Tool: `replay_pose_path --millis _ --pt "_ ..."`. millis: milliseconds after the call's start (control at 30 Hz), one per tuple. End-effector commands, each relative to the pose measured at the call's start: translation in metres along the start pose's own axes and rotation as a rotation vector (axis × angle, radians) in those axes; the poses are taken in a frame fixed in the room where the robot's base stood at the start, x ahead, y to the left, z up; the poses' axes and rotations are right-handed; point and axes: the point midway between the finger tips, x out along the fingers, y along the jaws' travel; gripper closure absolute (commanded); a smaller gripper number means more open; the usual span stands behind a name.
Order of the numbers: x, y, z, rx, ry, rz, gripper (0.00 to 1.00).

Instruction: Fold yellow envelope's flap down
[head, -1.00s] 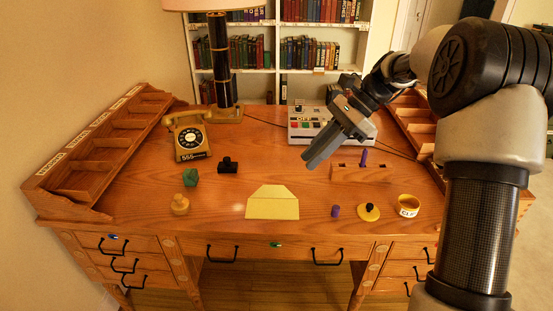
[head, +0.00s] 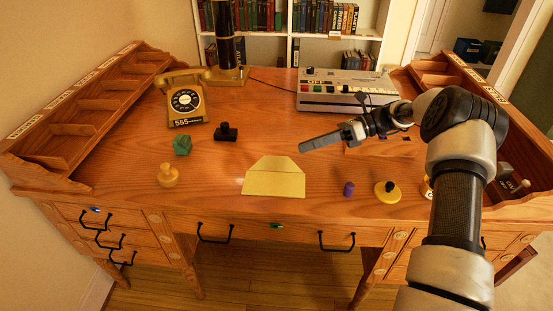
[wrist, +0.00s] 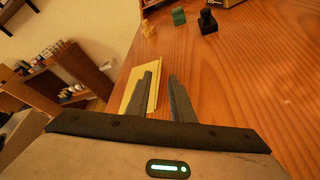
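The yellow envelope (head: 273,184) lies flat on the desk near its front middle. Its flap (head: 276,164) is a tapered trapezoid spread open on the far side, away from the front edge. My gripper (head: 303,147) is above the desk, behind and slightly right of the flap, with its fingers pointing left. It looks empty and does not touch the envelope. In the wrist view, my gripper (wrist: 162,77) has a clear gap between its fingers. The envelope (wrist: 130,92) shows there to the left, partly hidden by the left finger.
A yellow stamp (head: 168,176), green block (head: 182,145) and black stamp (head: 226,133) are left of the envelope. A purple piece (head: 348,188) and a yellow disc with black knob (head: 388,193) are right. A telephone (head: 186,105) and button machine (head: 345,91) stand behind.

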Motion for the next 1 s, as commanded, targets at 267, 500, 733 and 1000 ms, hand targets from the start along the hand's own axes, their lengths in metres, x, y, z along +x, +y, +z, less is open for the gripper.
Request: replay_pose_path --millis 267,500,733,1000 --pt "0.062 0.000 -0.002 -0.001 0.002 0.003 0.79" --pt "0.094 0.000 -0.001 -0.002 0.002 0.000 0.79" --pt "0.102 0.000 0.000 -0.002 0.001 0.000 0.79" --pt "0.102 0.000 0.000 -0.002 0.001 0.000 0.94"
